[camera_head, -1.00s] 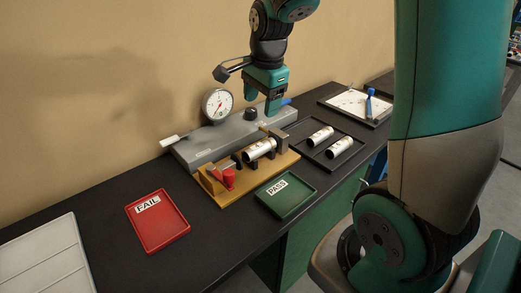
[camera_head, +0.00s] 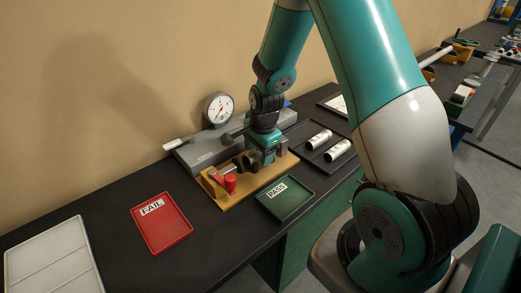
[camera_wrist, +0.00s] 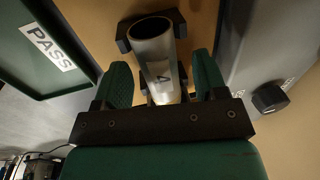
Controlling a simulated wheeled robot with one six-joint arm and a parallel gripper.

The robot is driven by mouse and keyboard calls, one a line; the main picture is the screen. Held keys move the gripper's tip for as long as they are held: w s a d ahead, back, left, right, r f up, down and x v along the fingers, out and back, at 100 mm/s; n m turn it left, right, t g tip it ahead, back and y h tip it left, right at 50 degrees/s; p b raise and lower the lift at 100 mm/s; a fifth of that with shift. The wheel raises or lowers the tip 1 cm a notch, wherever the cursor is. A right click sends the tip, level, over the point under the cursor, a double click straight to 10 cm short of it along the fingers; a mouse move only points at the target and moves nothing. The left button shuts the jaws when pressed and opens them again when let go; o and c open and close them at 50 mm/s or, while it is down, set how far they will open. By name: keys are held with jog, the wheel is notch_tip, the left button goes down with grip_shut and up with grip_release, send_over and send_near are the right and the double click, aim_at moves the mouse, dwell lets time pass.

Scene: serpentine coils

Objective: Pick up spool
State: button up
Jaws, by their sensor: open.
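A silver spool (camera_wrist: 152,45), a hollow cylinder with a dark mark on its side, lies in dark cradle blocks on the tan wooden fixture (camera_head: 234,200). In the wrist view it sits between the two green fingers of my gripper (camera_wrist: 162,82), with visible gaps on both sides. My gripper (camera_head: 266,158) is open and low over the fixture in the head view, where it hides most or all of this spool. Two more silver spools, one farther back (camera_head: 319,140) and one nearer (camera_head: 338,150), lie in the black tray (camera_head: 318,157) to the right.
A grey gauge base (camera_head: 205,150) with a dial (camera_head: 219,108) stands behind the fixture. A red clamp knob (camera_head: 230,181) is at its left end. A green PASS tray (camera_head: 290,203) is in front, a red FAIL tray (camera_head: 163,230) to the left, and a pale panel (camera_head: 52,262) farther left.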

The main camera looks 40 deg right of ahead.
jog(key=shift+f, duration=0.25)
jog(key=c, duration=1.1)
jog(key=shift+r, duration=0.15)
notch_tip(320, 180, up, 20)
jog(key=p, duration=1.6)
